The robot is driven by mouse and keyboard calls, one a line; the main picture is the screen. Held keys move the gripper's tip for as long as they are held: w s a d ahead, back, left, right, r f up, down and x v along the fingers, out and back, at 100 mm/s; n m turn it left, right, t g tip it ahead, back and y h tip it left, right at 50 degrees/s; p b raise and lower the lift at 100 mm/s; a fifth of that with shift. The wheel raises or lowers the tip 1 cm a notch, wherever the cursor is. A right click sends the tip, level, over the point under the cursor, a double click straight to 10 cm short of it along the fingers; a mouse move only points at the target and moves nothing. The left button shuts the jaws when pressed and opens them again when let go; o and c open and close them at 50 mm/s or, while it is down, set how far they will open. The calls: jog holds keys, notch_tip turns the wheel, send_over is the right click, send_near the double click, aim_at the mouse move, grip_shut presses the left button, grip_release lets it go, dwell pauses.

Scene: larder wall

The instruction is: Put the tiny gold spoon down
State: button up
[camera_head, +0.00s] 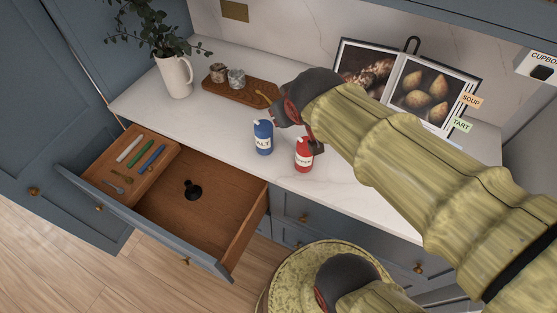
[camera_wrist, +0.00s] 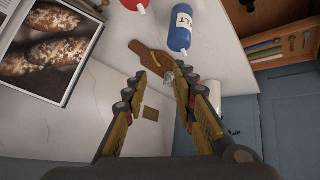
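A small gold item (camera_head: 263,97), which looks like the tiny gold spoon, lies at the near right end of the wooden board (camera_head: 246,92) on the worktop. It also shows on the board in the wrist view (camera_wrist: 152,52). Another small gold utensil (camera_head: 122,177) lies in the wooden tray in the open drawer. My gripper (camera_wrist: 160,80) is open, its two fingers apart with nothing held between them. It is above the worktop near the board. In the head view my arm hides most of the gripper.
A blue salt shaker (camera_head: 263,138) and a red shaker (camera_head: 303,154) stand near the counter's front edge. Two jars (camera_head: 236,78) stand on the board. A white vase (camera_head: 175,76) is at left, an open book (camera_head: 423,90) at right. The drawer (camera_head: 225,262) stands open.

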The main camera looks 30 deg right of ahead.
jog(key=s+a+f+g+y, duration=0.1)
jog(key=s+a+g+y, duration=0.1)
jog(key=s+a, duration=0.6)
jog(key=s, duration=0.3)
jog(key=shift+a+n+y, duration=0.25)
jog(key=shift+n+y, duration=0.05)
